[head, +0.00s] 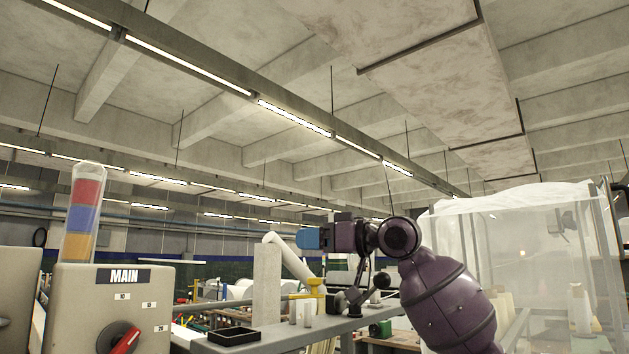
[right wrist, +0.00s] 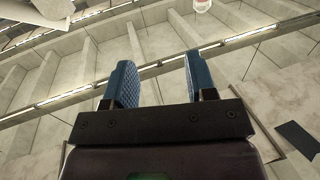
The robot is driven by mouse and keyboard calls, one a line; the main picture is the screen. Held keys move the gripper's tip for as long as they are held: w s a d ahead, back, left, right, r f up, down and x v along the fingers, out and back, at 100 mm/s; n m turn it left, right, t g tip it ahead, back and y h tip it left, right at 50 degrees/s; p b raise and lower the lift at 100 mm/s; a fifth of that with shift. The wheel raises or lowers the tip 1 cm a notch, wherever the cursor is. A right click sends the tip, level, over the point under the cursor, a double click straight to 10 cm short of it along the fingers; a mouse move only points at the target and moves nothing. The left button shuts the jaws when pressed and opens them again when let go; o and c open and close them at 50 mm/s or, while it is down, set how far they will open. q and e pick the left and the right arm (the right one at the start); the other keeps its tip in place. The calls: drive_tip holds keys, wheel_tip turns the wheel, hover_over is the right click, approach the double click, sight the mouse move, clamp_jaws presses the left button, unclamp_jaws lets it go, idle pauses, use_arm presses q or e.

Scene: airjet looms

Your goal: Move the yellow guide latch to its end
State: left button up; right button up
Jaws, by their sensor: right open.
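A small yellow part (head: 317,284), which may be the yellow guide latch, shows in the head view on the machine near the grey ledge. It is too small to tell its exact shape or position. My right gripper (head: 308,238) is above and slightly left of it in the head view, apart from it, with its blue fingers pointing left. In the right wrist view the right gripper (right wrist: 163,80) is open, with nothing between its two blue fingers and only the ceiling beyond. My left gripper is in neither view.
A grey control box with a MAIN label (head: 124,275) and a red switch (head: 124,340) stands at the left. A black tray (head: 234,336) lies on the grey ledge (head: 285,332). A translucent enclosure (head: 540,245) stands at the right.

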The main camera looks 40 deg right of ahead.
wheel_tip(320, 180, up, 13)
drive_tip(key=shift+p, duration=0.35)
idle(0.3)
drive_tip(key=shift+f, duration=0.15)
drive_tip(key=shift+o, duration=0.3)
